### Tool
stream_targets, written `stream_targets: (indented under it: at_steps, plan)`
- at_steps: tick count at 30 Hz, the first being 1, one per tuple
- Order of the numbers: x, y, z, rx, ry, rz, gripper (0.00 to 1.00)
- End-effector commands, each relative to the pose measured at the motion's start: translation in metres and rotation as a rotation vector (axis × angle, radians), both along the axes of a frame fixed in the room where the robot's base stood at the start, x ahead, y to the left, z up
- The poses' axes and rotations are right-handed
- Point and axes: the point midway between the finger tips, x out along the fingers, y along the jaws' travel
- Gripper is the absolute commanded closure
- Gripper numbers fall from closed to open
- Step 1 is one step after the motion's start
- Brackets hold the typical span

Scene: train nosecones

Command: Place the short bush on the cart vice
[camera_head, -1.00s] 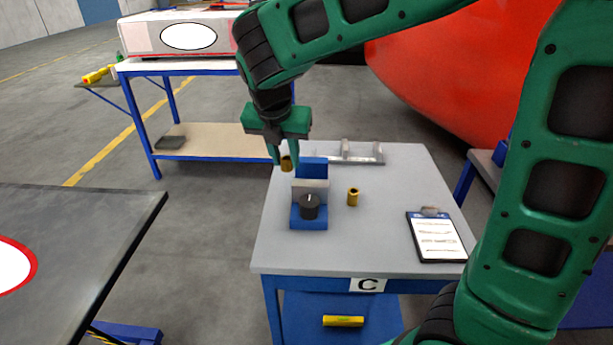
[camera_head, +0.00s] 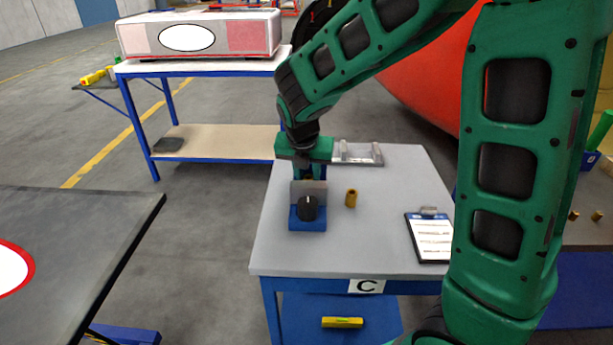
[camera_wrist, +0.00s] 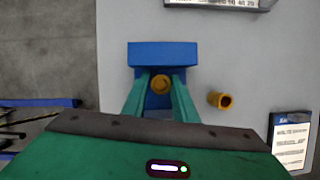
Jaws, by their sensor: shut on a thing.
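The cart vice (camera_head: 308,223) is blue with a grey jaw plate and a black knob, and stands on the grey cart top. My gripper (camera_wrist: 159,85) is shut on a short brass-coloured bush (camera_wrist: 160,82). In the wrist view the bush is between the fingertips, over the vice's blue bed, in front of its raised blue block (camera_wrist: 162,53). In the head view my gripper (camera_head: 308,175) is right behind the grey jaw plate, which hides most of the bush and fingertips. I cannot tell whether the bush touches the vice.
A second brass bush (camera_head: 351,198) stands on the cart top (camera_head: 385,240) right of the vice. A clipboard (camera_head: 428,238) lies farther right and a grey metal bracket (camera_head: 357,154) at the back. A yellow tube (camera_head: 342,322) is on the lower shelf.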

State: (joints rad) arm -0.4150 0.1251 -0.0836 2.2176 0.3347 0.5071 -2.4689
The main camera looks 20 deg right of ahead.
Motion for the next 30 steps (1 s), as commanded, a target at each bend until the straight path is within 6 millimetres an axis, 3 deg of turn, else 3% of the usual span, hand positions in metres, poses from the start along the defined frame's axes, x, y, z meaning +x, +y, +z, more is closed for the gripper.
stream_targets:
  at_steps: [6, 7, 8, 20, 30]
  plan:
    - [0.0, 0.0, 0.0, 0.0, 0.0, 0.0, 1.0]
    - [0.0, 0.0, 0.0, 0.0, 0.0, 0.0, 0.7]
    - [0.0, 0.0, 0.0, 0.0, 0.0, 0.0, 0.67]
    - [-0.001, 0.002, 0.007, 0.001, -0.002, 0.001, 0.67]
    - [-0.02, 0.013, 0.062, 0.003, -0.005, 0.001, 0.67]
